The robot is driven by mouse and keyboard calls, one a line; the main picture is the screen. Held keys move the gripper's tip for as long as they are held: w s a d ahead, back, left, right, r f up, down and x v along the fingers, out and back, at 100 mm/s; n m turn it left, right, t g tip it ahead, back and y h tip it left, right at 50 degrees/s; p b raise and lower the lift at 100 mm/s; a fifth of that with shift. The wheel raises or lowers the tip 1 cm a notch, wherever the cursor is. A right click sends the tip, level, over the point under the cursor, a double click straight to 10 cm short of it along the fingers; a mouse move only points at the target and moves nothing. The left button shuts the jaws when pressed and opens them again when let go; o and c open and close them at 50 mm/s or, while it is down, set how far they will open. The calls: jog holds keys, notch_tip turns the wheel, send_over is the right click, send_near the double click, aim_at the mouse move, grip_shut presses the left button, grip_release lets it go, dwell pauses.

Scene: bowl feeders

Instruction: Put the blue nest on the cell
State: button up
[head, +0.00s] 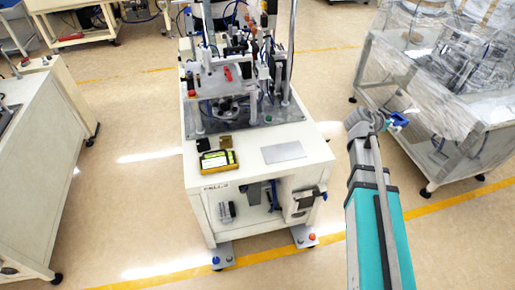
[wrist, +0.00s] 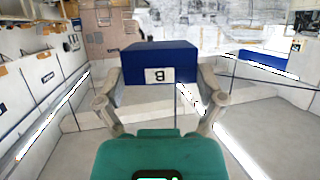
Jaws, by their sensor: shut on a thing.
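My gripper (wrist: 160,82) is shut on the blue nest (wrist: 132,61), a blue block with a white label marked B that reads upside down in the wrist view. The blue nest is small and partly hidden by my gripper in the head view (head: 399,119). My gripper holds it in the air to the right of the cell (head: 245,160), apart from it. The cell is a cream cabinet with a machine on its rear half. Its front top carries a yellow-and-black case (head: 218,161), two small dark and brown pieces and a grey plate (head: 284,152).
A wrapped metal rack (head: 440,110) stands right, close behind my gripper. A cream cabinet (head: 40,150) stands at the left. Floor is clear on both sides of the cell. Metal posts rise from the cell's rear half.

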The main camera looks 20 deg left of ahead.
jog(key=shift+s+a, duration=0.1)
jog(key=a+f+n+t+y+b, duration=0.1)
jog(key=a+f+b, duration=0.3)
jog(key=a, duration=0.7)
jog(key=s+a+f+n+t+y+b, duration=0.1)
jog(key=a+f+b, duration=0.2)
jog(key=a, duration=0.7)
jog(key=a+f+n+y+b, duration=0.1)
jog(key=a+f+b, duration=0.3)
jog(key=a, duration=0.7)
jog(key=s+a+f+n+y+b, duration=0.1)
jog(key=s+a+f+b, duration=0.2)
jog(key=a, duration=0.5)
jog(key=s+a+f+n+t+y+b, duration=0.1)
jog(key=s+a+f+b, duration=0.2)
jog(key=s+a, duration=0.3)
jog(key=s+a+f+n+y+b, duration=0.1)
jog(key=s+a+f+b, duration=0.2)
jog(key=a, duration=0.9)
jog(key=shift+s+a+t, duration=0.25)
jog(key=shift+s+t, duration=0.15)
jog(key=shift+s, duration=0.7)
